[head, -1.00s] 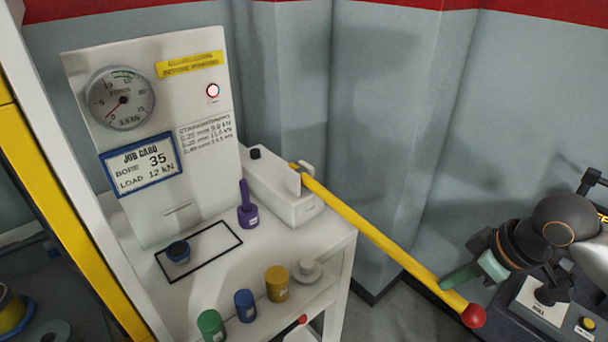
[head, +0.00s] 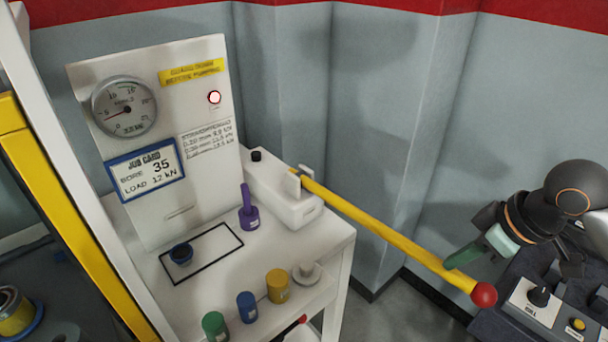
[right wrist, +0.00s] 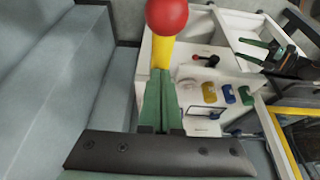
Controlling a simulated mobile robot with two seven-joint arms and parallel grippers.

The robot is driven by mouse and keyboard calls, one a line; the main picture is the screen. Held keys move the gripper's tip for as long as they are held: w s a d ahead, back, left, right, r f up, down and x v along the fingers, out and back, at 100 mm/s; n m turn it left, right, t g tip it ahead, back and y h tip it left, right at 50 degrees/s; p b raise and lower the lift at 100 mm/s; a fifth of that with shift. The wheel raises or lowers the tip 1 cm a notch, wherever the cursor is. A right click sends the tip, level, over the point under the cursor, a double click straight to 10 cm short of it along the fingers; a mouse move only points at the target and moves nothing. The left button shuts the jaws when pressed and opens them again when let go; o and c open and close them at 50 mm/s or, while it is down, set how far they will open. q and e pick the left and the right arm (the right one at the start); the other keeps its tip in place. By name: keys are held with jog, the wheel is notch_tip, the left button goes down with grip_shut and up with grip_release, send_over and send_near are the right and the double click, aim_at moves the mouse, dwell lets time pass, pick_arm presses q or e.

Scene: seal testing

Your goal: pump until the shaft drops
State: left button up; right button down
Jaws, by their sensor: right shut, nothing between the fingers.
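The yellow pump lever (head: 390,235) slopes from the white pump block (head: 285,200) down right to a red ball (head: 484,294). My right gripper (head: 450,264) is shut and empty, its green fingertips at the lever's upper side near the ball; firm contact cannot be told. In the right wrist view its fingers (right wrist: 160,105) cover part of the lever below the ball (right wrist: 167,15). The gauge (head: 125,107) needle points left, low on the scale. A red-rimmed lamp (head: 214,97) glows pale. Green fingers, apparently my left gripper (right wrist: 266,52), stand apart, empty. I cannot identify the shaft.
A job card (head: 145,170) reads bore 35, load 12 kN. Green (head: 214,326), blue (head: 246,307) and yellow (head: 277,286) cylinders line the front shelf. A yellow frame (head: 55,210) stands left.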

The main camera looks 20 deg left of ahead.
aim_at(458, 273)
notch_tip(458, 273, up, 5)
jog(key=shift+a+f, duration=0.1)
jog(key=shift+f, duration=0.1)
notch_tip(458, 273, down, 13)
jog(key=b, duration=0.3)
jog(key=shift+s+d+f+b, duration=0.15)
jog(key=shift+d+f+b, duration=0.1)
jog(key=shift+b, duration=0.1)
dwell(0.6)
jog(key=shift+r, duration=0.1)
notch_tip(458, 273, up, 4)
jog(key=p, duration=0.4)
jog(key=r, duration=0.9)
jog(key=shift+w+a+r, duration=0.25)
jog(key=shift+r, duration=0.05)
